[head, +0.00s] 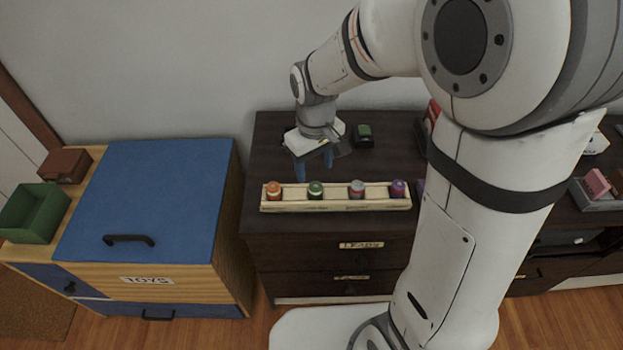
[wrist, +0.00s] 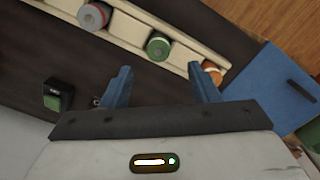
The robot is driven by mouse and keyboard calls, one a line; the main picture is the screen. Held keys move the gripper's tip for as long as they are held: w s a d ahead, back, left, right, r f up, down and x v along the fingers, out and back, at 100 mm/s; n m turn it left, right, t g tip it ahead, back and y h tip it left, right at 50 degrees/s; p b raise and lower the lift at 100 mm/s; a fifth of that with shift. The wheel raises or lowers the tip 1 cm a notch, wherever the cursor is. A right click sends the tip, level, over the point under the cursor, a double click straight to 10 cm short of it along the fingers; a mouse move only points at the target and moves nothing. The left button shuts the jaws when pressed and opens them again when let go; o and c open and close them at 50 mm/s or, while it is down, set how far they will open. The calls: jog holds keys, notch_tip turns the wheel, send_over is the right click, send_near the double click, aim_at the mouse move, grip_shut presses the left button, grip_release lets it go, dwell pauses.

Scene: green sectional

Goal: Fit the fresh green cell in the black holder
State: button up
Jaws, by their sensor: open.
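The green cell (head: 315,190) stands in the pale wooden rack (head: 335,204), second from the left; it also shows in the wrist view (wrist: 158,46). My gripper (head: 314,160) is open and empty, behind the rack. In the wrist view my gripper (wrist: 160,68) has blue fingers apart, and the green cell appears beyond the gap between their tips, not touched. The black holder (head: 364,142) is on the dark cabinet top, behind the rack and right of my gripper. It also shows in the wrist view (wrist: 52,88), with a green part; I cannot tell whether that is a cell.
The rack also holds an orange cell (head: 274,190), a grey one (head: 356,188) and a purple one (head: 398,188). A blue-topped toy chest (head: 150,195) stands left, with a green bin (head: 36,212) beside it. Cabinet top between rack and holder is clear.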

aim_at(316, 186)
notch_tip(316, 186, down, 8)
jog(key=shift+d+r+b, duration=0.1)
jog(key=shift+r+b, duration=0.15)
jog(key=shift+b, duration=0.1)
jog(key=c, duration=1.1)
jog(key=shift+c, duration=0.2)
